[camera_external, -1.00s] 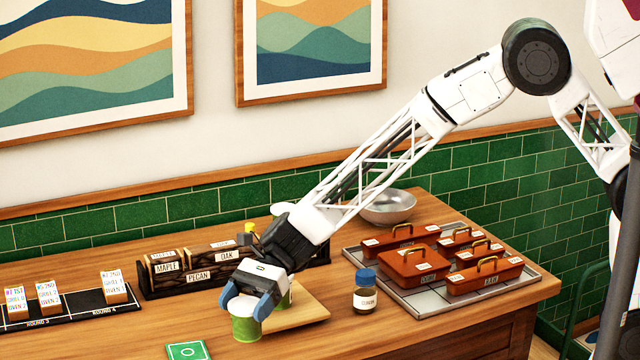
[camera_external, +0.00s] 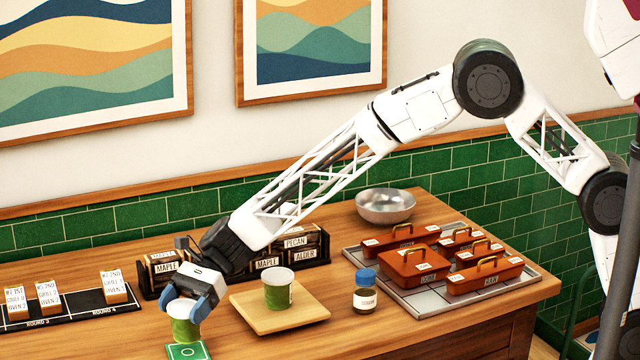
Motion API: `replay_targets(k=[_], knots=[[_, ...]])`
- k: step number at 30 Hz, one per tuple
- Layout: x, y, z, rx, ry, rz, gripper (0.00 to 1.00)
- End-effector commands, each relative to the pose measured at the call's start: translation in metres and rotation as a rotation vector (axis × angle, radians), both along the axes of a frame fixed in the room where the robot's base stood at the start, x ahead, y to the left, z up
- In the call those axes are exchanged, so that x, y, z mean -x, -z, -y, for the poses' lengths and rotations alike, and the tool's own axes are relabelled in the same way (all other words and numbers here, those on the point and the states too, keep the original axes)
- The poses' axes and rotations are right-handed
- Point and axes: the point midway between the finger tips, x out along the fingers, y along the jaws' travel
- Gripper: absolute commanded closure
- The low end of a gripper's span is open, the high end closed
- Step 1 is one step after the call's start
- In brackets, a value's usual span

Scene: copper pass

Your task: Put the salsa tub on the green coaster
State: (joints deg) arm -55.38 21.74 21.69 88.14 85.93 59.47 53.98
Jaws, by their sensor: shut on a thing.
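My gripper (camera_external: 185,306) points down at the lower left and is shut on a green tub (camera_external: 184,329) with a pale rim. No label that names it as salsa can be read. The green coaster (camera_external: 188,351) lies on the counter just below and in front of the held tub. The tub's base overlaps the coaster's back edge in the picture; I cannot tell whether it touches. A second, similar green-and-white tub (camera_external: 278,291) stands upright on a wooden board (camera_external: 253,310), right of my gripper.
A jar with a blue lid (camera_external: 365,291) stands right of the board. Several brown boxes with handles sit on a grey tray (camera_external: 400,301). A metal bowl (camera_external: 385,206) is at the back. Labelled wood blocks (camera_external: 300,243) and a black card strip (camera_external: 75,304) lie behind and left.

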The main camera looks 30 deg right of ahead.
Motion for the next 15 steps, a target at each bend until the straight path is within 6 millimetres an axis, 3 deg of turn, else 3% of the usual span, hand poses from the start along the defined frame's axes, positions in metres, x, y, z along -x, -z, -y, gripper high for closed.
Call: replay_targets(k=[15], knots=[[-0.0014, 0.0032, -0.0034, 0.0, 0.0, 0.0, 0.56]])
